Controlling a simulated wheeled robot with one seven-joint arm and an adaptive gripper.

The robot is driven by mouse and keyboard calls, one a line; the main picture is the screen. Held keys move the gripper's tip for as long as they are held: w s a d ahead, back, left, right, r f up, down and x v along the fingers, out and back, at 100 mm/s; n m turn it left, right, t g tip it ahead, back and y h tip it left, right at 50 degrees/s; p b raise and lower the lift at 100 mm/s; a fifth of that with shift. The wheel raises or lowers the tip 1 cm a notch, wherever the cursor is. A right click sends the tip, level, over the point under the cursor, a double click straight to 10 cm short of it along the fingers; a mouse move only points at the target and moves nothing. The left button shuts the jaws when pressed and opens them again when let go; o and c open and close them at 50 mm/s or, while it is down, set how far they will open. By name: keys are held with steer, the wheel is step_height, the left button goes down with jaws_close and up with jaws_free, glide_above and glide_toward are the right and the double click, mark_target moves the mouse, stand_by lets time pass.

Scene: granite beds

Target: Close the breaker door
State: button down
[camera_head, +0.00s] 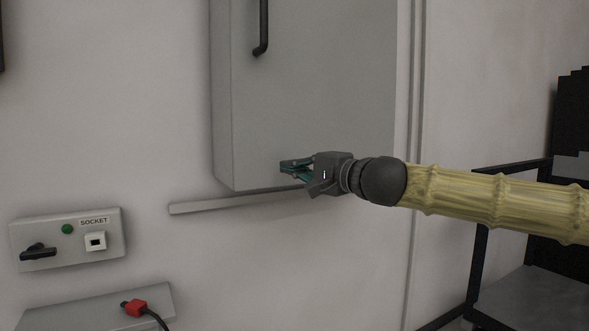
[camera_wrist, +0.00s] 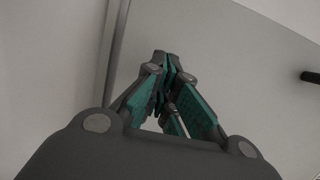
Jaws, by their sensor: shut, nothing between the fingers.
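The breaker door (camera_head: 315,100) is the flat grey front of a wall cabinet in the upper middle of the head view. A dark bar handle (camera_head: 263,30) is on its upper left part. No gap shows along the door's visible edges, but I cannot tell whether it is fully shut. My gripper (camera_head: 284,168) is in front of the door's lower part, pointing left, its fingers together and empty. In the wrist view the shut fingers (camera_wrist: 168,62) are in front of the grey door panel (camera_wrist: 225,50), and a dark handle end (camera_wrist: 309,77) shows at right. Contact cannot be told.
A grey ledge (camera_head: 205,206) runs under the cabinet. A socket box (camera_head: 68,240) with a black switch is at lower left, above a grey box (camera_head: 85,312) with a red plug (camera_head: 135,307). A black-framed rack (camera_head: 525,270) stands at right, behind my arm.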

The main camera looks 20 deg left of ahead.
steer(key=s+d+p, duration=0.1)
steer(key=s+d, duration=0.2)
steer(key=s, duration=0.9)
steer(key=s+d+f+g+h, duration=0.1)
steer(key=d+f+h, duration=0.15)
steer(key=f, duration=2.05)
steer(key=s+d+f+g+h, duration=0.1)
steer(key=f+h, duration=0.3)
steer(key=f, duration=1.8)
steer(key=s+d+f+n+g+h, duration=0.1)
steer(key=s+d+f, duration=0.2)
steer(key=d+f, duration=0.35)
steer(key=s+d+f+g+h, duration=0.1)
steer(key=s+d+f+h, duration=0.2)
steer(key=f, duration=0.6)
steer(key=s+d+f+n, duration=0.1)
steer(key=s+d+f, duration=0.35)
steer(key=f, duration=0.25)
steer(key=s+d+f+n+g+h, duration=0.15)
steer(key=s+d+f, duration=0.35)
steer(key=d, duration=0.6)
steer(key=s+d+f+h, duration=0.35)
steer(key=s+d, duration=0.35)
steer(key=d, duration=0.4)
steer(key=s+d+f+n+g+h, duration=0.1)
steer(key=s+d+f, duration=0.4)
steer(key=d, duration=0.5)
step_height(320, 180, up, 30)
steer(key=p, duration=2.9)
steer(key=shift+s, duration=0.2)
